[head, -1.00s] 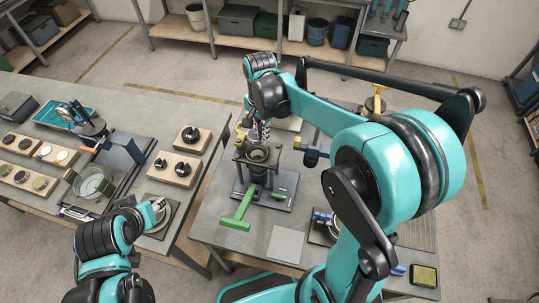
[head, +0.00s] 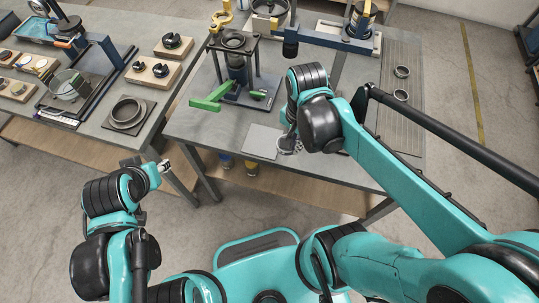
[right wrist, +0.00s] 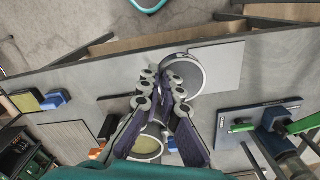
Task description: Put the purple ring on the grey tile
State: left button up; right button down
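The grey tile (head: 262,141) lies flat near the front edge of the right-hand table; it also shows in the right wrist view (right wrist: 224,62). The ring (right wrist: 203,76) looks grey with a dark rim; purple is hard to make out. It is at my right fingertips, overlapping the tile's edge in that view. My right gripper (right wrist: 164,76) has its fingertips close together on the ring's rim. In the head view the right gripper (head: 290,143) is just right of the tile, partly hidden by its wrist. My left gripper (head: 160,166) is off the tables; its fingers are too small to read.
A press stand (head: 236,68) with a green lever (head: 210,98) stands behind the tile. Two small rings (head: 401,71) lie on the ribbed right area. The left table holds a wide ring on a plate (head: 127,113). A blue clamp (head: 330,40) stands behind my right arm.

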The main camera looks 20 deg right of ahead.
jog(key=shift+f, duration=0.4)
jog(key=b, duration=0.5)
send_over(269, 145)
notch_tip(269, 145, down, 7)
jog(key=shift+w+r, duration=0.1)
jog(key=shift+w, duration=0.05)
jog(key=shift+f+b, duration=1.05)
jog(key=shift+f, duration=0.85)
jog(key=shift+f, duration=0.2)
jog(key=c, duration=1.7)
grip_release()
